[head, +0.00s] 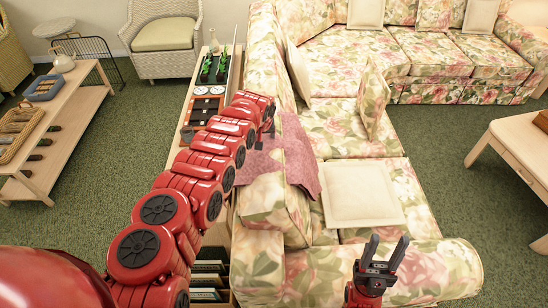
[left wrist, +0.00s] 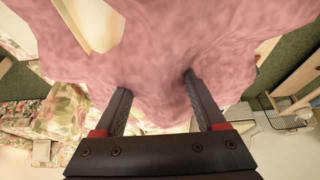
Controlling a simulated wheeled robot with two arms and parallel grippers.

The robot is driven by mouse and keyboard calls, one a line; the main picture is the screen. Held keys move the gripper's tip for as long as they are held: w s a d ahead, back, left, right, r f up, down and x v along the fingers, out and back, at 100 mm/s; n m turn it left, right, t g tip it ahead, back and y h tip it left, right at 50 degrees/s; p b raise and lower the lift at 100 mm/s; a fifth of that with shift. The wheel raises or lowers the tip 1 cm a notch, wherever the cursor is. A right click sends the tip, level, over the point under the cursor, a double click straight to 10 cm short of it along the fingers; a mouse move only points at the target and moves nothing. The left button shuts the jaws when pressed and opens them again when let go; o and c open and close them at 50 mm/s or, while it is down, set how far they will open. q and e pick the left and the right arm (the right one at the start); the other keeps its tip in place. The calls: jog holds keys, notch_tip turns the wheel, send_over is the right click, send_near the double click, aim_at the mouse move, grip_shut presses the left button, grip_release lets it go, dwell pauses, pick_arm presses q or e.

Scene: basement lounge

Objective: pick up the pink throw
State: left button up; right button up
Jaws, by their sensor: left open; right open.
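The pink throw (head: 293,152) is draped over the back of the floral sofa (head: 262,262) and hangs down on its seat side. My left arm reaches across to it in the head view. My left gripper (head: 265,130) is at the throw's upper left edge, small and partly hidden by the arm. In the left wrist view, the pink throw (left wrist: 165,50) fills the top, and the open fingers of my left gripper (left wrist: 157,82) reach up to its cloth. I cannot tell whether they touch it. My right gripper (head: 388,243) is open and empty, near the sofa's front armrest.
A cream cushion (head: 360,193) lies on the sofa seat beside the throw. A narrow console table (head: 178,145) with plants and small boxes stands behind the sofa back. A low wooden table (head: 513,150) is at right. Green carpet (head: 433,130) is clear between them.

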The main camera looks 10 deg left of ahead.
pick_arm(q)
jog(key=shift+f, duration=0.2)
dwell(0.3)
grip_shut()
dwell(1.3)
